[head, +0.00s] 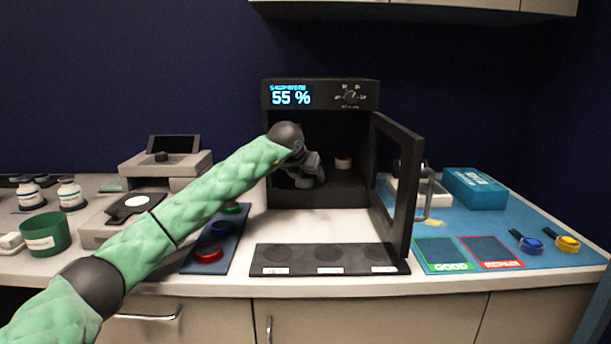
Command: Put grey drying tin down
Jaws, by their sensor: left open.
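My left arm reaches into the open black drying cabinet (320,200). My left gripper (308,174) is inside it, on the left half, with its jaws open. A small grey tin (304,183) sits on the cabinet floor right at the fingertips. The gripper hides much of this tin, and I cannot tell whether the fingers touch it. A second small pale tin (343,163) stands further back on the right inside the cabinet. My right gripper does not show.
The cabinet door (399,185) stands open on the right. A dark strip with several round spots (330,259) lies in front. Left are a balance (135,205), a mat with coloured lids (209,253) and a green cup (46,234). A blue box (475,188) is right.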

